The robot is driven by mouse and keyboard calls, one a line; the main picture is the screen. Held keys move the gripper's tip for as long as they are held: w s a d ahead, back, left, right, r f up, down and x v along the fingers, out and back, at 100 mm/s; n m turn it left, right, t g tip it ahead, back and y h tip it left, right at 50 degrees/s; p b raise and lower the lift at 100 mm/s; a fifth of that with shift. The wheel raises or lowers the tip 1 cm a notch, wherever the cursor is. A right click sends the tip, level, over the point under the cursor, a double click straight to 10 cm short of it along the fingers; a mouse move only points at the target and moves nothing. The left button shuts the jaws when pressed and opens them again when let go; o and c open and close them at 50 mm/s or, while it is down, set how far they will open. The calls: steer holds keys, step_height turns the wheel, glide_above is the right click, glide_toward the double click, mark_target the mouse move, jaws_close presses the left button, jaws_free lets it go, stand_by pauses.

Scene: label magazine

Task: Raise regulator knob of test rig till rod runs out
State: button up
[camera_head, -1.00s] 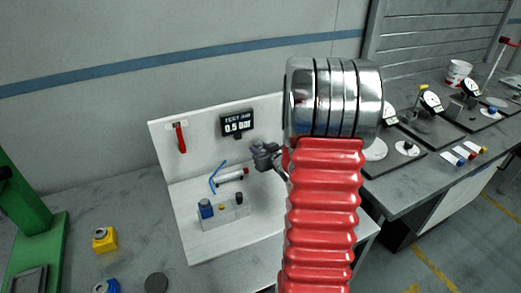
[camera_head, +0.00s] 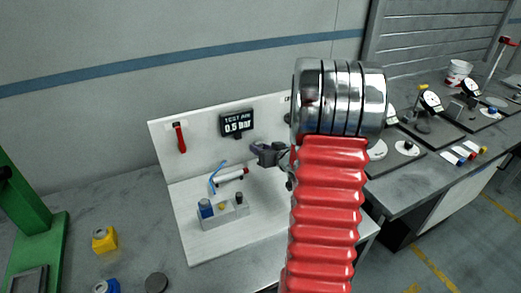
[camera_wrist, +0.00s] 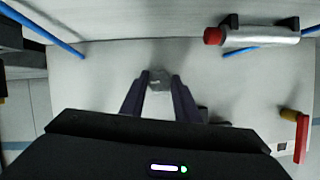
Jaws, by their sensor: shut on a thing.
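The test rig is a white panel (camera_head: 190,165) with a white base on the bench. Its black display (camera_head: 237,123) reads TEST AIR 0.5 bar. The silver cylinder (camera_head: 229,177) has a red end and also shows in the wrist view (camera_wrist: 262,38). No rod shows outside it. My gripper (camera_head: 258,154) is in front of the panel, below and right of the display. In the wrist view my gripper (camera_wrist: 158,88) is shut on a small grey piece (camera_wrist: 158,77), which appears to be the regulator knob; the fingers hide most of it.
A red-handled lever (camera_head: 181,138) is at the panel's upper left. A blue tube (camera_head: 214,182) runs beside the cylinder. A yellow block (camera_head: 105,240) lies on the bench at left.

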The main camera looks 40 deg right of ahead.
stand_by(0.4)
steer(key=o, duration=1.1)
steer(key=shift+c, duration=0.2)
steer(key=shift+s, duration=0.1)
steer(key=v, duration=1.3)
steer(key=shift+s, duration=0.3)
steer(key=shift+r, duration=0.1)
